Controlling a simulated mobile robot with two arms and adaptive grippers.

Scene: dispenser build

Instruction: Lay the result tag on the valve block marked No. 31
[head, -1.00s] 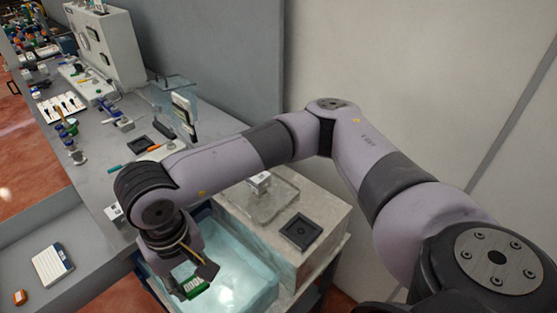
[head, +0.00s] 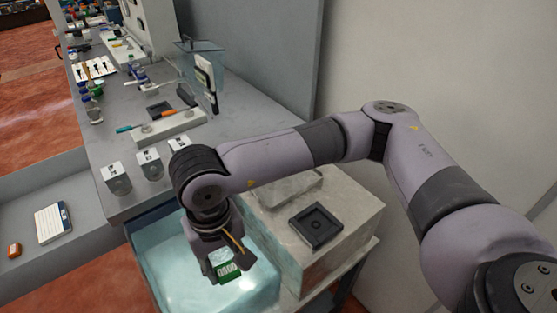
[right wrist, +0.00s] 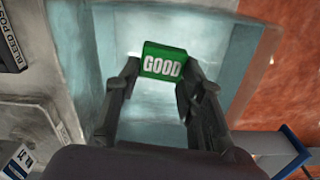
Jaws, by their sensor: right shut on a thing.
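The result tag is green with GOOD in white; it shows in the right wrist view (right wrist: 163,62) and in the head view (head: 229,272). My right gripper (head: 225,262) is shut on the tag, above the pale blue bin. Several small grey valve blocks with white labels stand on the bench edge, among them a front one (head: 116,180) and one beside it (head: 149,165). Another labelled block (right wrist: 18,162) shows at lower left of the right wrist view, by a clear plate. I cannot read the block numbers surely. My left gripper is not in view.
The pale blue bin (head: 150,262) is open below the tag. To its right a stone-topped box (head: 352,212) bears a dark square fixture (head: 316,226). A clear upright panel (head: 205,75) stands on the bench. A white card (head: 52,222) lies on a lower left shelf.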

